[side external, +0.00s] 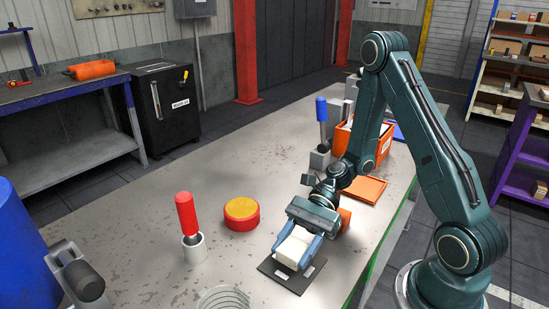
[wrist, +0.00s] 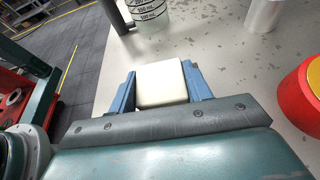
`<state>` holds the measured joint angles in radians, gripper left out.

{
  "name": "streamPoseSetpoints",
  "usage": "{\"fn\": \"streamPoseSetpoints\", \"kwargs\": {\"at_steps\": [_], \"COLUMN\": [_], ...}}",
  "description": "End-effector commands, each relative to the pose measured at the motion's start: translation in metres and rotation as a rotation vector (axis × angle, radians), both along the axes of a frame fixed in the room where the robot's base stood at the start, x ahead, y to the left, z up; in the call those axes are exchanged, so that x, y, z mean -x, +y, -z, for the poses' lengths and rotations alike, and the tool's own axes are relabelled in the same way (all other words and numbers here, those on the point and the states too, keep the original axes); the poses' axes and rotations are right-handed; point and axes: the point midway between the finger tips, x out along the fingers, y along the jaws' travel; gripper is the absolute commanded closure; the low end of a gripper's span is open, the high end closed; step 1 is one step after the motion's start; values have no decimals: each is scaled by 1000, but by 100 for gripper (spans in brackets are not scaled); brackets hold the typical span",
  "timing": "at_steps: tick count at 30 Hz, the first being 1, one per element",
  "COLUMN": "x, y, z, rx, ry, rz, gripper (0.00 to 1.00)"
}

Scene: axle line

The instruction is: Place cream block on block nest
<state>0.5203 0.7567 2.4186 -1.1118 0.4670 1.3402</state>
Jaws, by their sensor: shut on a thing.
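The cream block (side external: 293,248) is held between the blue fingers of my gripper (side external: 297,246). In the wrist view the block (wrist: 161,84) sits between the two fingers (wrist: 160,86), with its pale top face showing. In the side view a dark flat plate with a small white label, which looks like the block nest (side external: 287,279), lies on the table beneath the gripper and block. The block appears over the plate's far part. I cannot tell whether it touches the plate. The plate is not clearly visible in the wrist view.
A red-handled tool (side external: 186,214) stands in a pale cup (side external: 194,248). A round red-and-yellow piece (side external: 241,213) lies left of my gripper. An orange bin (side external: 371,143) and orange tray (side external: 364,190) are farther back.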

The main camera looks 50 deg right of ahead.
Motion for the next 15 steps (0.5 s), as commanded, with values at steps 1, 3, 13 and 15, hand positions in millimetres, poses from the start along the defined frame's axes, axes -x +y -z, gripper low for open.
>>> {"fn": "streamPoseSetpoints", "kwargs": {"at_steps": [1,3,13,15], "x": [0,0,0,0], "y": [1,1,0,0], "z": [4,9,16,16], "rx": [-4,-4,-2,-2], "ry": [1,2,-1,-1], "rz": [0,-1,-1,-1], "gripper": [100,100,100,100]}}
